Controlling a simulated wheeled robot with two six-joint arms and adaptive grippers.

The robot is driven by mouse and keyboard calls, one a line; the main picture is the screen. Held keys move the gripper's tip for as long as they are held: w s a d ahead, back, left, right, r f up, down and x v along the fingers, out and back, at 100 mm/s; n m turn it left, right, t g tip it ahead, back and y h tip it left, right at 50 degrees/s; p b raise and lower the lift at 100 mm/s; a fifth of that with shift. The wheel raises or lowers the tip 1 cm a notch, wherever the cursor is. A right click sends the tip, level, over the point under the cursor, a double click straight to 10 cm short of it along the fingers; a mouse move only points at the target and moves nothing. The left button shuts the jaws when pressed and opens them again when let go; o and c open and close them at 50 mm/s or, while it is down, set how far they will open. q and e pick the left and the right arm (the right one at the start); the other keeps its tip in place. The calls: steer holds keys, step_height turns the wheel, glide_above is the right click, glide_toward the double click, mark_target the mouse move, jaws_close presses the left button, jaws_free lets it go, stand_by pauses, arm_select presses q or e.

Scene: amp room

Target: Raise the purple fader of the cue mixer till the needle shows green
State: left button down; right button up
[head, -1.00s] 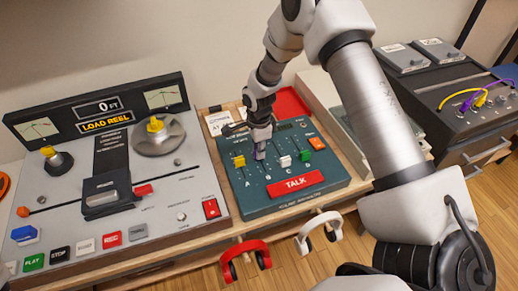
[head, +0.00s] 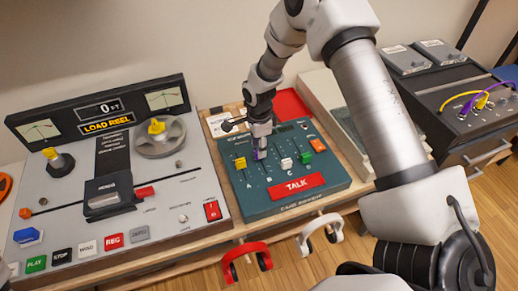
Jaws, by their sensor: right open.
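The cue mixer (head: 292,200) is a dark teal panel with several coloured faders and a red TALK button (head: 297,185). The purple fader (head: 259,155) is in the second slot from the left, partly covered by my right gripper (head: 261,146). My right gripper points down at the purple fader from above and is open; whether its fingers touch the fader I cannot tell. The mixer's needle display is hidden behind the arm or too small to read.
A yellow fader (head: 240,163), a white fader (head: 286,163) and a green fader (head: 306,158) stand close by. A tape machine (head: 192,202) is at the left. Red headphones (head: 246,255) and white headphones (head: 320,230) hang at the front edge.

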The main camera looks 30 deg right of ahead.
step_height(320, 180, up, 10)
stand_by(0.6)
